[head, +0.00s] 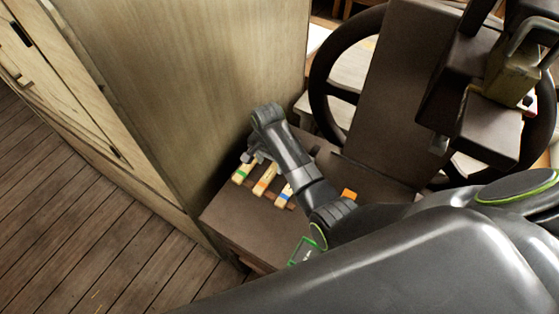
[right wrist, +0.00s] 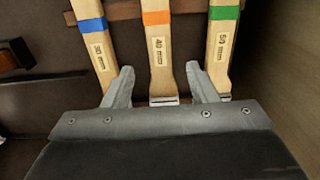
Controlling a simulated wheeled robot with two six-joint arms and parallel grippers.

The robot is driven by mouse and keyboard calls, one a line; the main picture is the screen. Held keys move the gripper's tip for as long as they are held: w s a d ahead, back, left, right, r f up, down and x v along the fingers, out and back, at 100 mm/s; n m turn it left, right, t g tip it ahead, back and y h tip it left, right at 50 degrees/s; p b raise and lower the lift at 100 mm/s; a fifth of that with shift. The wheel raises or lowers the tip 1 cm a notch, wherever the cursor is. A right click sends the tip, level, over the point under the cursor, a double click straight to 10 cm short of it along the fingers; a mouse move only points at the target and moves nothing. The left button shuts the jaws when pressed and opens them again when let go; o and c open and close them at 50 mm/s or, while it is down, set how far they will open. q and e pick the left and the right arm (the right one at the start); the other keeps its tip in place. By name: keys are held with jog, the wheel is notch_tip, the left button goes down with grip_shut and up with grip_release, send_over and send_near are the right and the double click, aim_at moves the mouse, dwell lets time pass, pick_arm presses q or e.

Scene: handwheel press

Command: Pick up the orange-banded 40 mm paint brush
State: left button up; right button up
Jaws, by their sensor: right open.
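The orange-banded brush has a wooden handle labelled 40 mm and is the middle one of three in the right wrist view (right wrist: 157,42). In the head view its orange band (head: 262,183) shows beside my right arm. My right gripper (right wrist: 162,82) is open, one finger on each side of this brush near its metal collar. The fingertips overlap the neighbouring brushes in the picture; I cannot tell contact or depth. The gripper also shows in the head view (head: 256,156), partly hidden by its own wrist. My left gripper is not in view.
The blue-banded 30 mm brush (right wrist: 93,35) and green-banded 50 mm brush (right wrist: 222,40) flank it closely. All lie at a dark brown base (head: 240,222). A wooden panel (head: 190,80) stands close on the left. A large handwheel (head: 318,85) and press are behind, at right.

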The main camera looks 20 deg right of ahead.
aim_at(272, 170)
jog(key=shift+w+d+f, duration=0.15)
jog(key=shift+d+f, duration=0.05)
jog(key=shift+f, duration=1.1)
jog(key=shift+w+d+f, duration=0.15)
jog(key=shift+f, duration=1.15)
jog(key=c, duration=1.1)
jog(key=shift+r, duration=0.1)
